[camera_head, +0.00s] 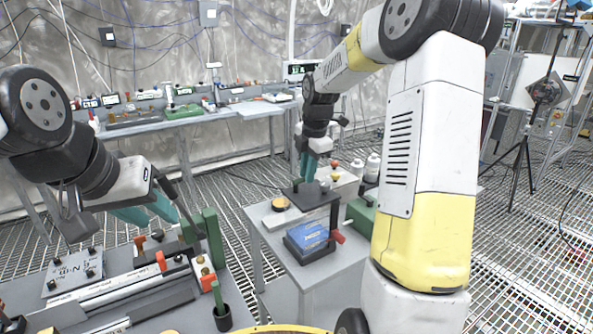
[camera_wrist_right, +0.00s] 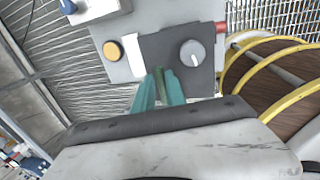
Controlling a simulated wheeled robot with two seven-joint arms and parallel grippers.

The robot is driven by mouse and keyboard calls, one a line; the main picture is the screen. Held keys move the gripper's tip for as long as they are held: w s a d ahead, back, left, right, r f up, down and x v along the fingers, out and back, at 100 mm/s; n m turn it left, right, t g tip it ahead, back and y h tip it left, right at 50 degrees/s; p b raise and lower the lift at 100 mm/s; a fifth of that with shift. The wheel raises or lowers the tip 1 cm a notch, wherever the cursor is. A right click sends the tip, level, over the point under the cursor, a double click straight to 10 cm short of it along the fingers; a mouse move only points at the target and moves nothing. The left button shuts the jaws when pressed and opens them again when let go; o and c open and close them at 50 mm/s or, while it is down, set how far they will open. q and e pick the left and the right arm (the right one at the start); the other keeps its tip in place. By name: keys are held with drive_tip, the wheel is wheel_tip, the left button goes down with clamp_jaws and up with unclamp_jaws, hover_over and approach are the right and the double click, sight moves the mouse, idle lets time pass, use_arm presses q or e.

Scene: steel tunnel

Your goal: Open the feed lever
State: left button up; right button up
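A device with a dark top plate (camera_head: 322,197) and a blue block (camera_head: 307,236) below it stands on the small grey table. A red knob (camera_head: 337,236) is on its right side. I cannot tell for sure which part is the feed lever. My right gripper (camera_head: 306,178) is above the plate, pointing down. In the right wrist view its teal fingertips (camera_wrist_right: 160,78) are close together over the plate, with a dark green strip between them; contact is unclear. A round grey dial (camera_wrist_right: 192,53) with a white mark lies to their right. My left gripper (camera_head: 150,212) hangs over the left table, finger gap unclear.
A yellow round button (camera_head: 280,204) is left of the plate. White bottles (camera_head: 372,168) stand behind the device. The left table holds a rail fixture (camera_head: 130,290), green posts (camera_head: 213,237) and a dark cup (camera_head: 222,318). A long bench (camera_head: 200,117) runs along the back wall.

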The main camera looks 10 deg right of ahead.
sight(310, 193)
drive_tip(key=o, duration=0.3)
drive_tip(key=shift+r, duration=0.1)
wheel_tip(310, 193, up, 8)
drive_tip(key=s, duration=0.1)
drive_tip(key=shift+s+d+f, duration=0.2)
drive_tip(key=shift+d+f, duration=0.05)
drive_tip(key=s+a+r+m+t, duration=0.1)
drive_tip(key=s+a+m+t, duration=0.1)
drive_tip(key=s+m, duration=0.8)
drive_tip(key=s+a+r+m+t+y, duration=0.1)
drive_tip(key=s+a+m+t, duration=0.1)
drive_tip(key=s+m, duration=0.9)
drive_tip(key=s, duration=0.5)
drive_tip(key=shift+s+a+r+m, duration=0.2)
drive_tip(key=shift+s+a+m, duration=0.1)
drive_tip(key=shift+s, duration=0.05)
